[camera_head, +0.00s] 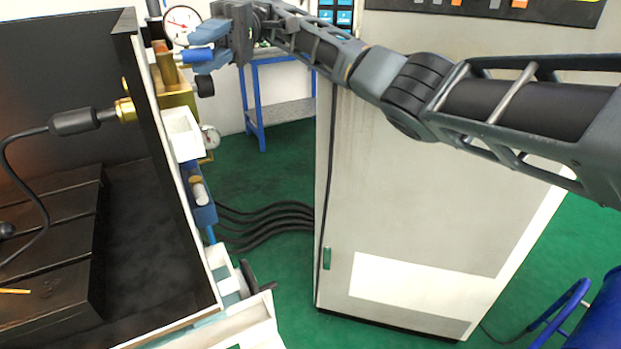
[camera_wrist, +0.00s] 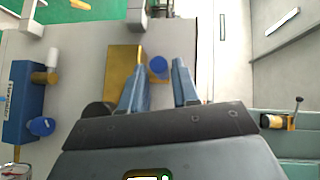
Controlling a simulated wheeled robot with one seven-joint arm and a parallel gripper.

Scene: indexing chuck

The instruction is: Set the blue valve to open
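A blue cylindrical knob, which looks like the blue valve's handle (camera_head: 193,57), stands out from a brass block (camera_head: 176,92) at the upper left of the head view. In the wrist view the blue round end (camera_wrist: 158,67) shows beside the brass block (camera_wrist: 124,68). My gripper (camera_head: 197,50) is around the knob. Its two blue-grey fingers are apart in the wrist view (camera_wrist: 159,66), with the knob between the tips. A gap shows on the right finger's side; the left finger is close, and I cannot tell whether it touches. The knob's open or closed marking is not visible.
A dial gauge (camera_head: 182,23) sits close behind my gripper, and a smaller gauge (camera_head: 211,137) is lower. A blue box (camera_wrist: 24,100) carries another blue cap (camera_wrist: 41,126). A dark machine enclosure (camera_head: 60,60) stands left, a tall pale cabinet (camera_head: 420,215) right.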

